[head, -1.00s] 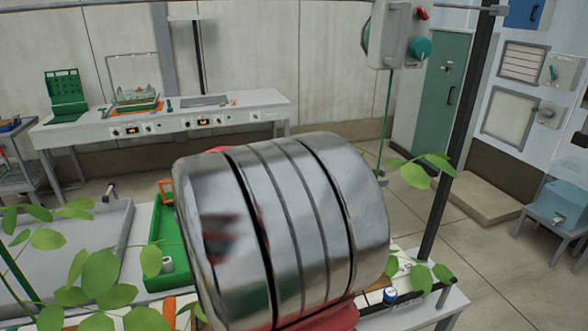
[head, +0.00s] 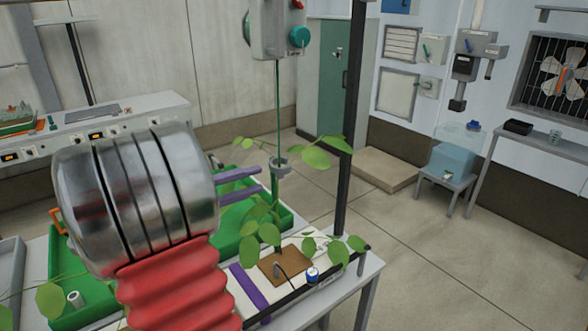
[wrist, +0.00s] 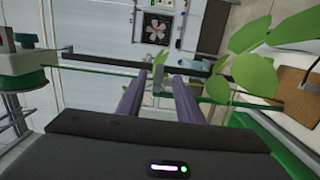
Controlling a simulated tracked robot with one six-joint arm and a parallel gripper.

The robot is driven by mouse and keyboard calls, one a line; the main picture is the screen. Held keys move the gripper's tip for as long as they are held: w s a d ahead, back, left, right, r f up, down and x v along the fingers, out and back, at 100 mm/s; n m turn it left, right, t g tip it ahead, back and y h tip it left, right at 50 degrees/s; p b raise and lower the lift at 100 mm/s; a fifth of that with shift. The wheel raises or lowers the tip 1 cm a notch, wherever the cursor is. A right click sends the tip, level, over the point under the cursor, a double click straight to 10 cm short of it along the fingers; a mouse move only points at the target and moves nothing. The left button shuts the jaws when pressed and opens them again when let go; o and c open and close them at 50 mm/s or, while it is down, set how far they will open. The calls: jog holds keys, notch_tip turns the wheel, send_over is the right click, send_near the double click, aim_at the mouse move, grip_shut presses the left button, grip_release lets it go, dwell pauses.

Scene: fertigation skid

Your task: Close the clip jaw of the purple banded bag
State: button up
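The purple banded bag (head: 305,262) is a white slab with a purple band (head: 250,287) across it, lying on the bench at the right. A plant stands over it, beside a green string (head: 277,110). A small grey clip (head: 280,163) sits on this string above the bag; whether its jaw is open or closed is too small to tell. My gripper (head: 260,180) is open, its two purple-grey fingers pointing right, just short of the clip. In the wrist view my fingers (wrist: 159,78) stand apart, with the grey clip (wrist: 158,73) seen between their tips.
Leaves (head: 325,155) hang right beside the clip. A grey box with a teal knob (head: 278,28) hangs above on the string. A black post (head: 345,130) rises behind. A green tray (head: 250,222) lies under my gripper. The floor at the right is largely clear.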

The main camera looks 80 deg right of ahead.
aim_at(286, 170)
jog(key=x, duration=1.2)
jog(key=shift+s+d, duration=0.2)
jog(key=shift+s, duration=0.15)
jog(key=shift+c, duration=0.5)
jog(key=shift+f, duration=0.1)
grip_shut()
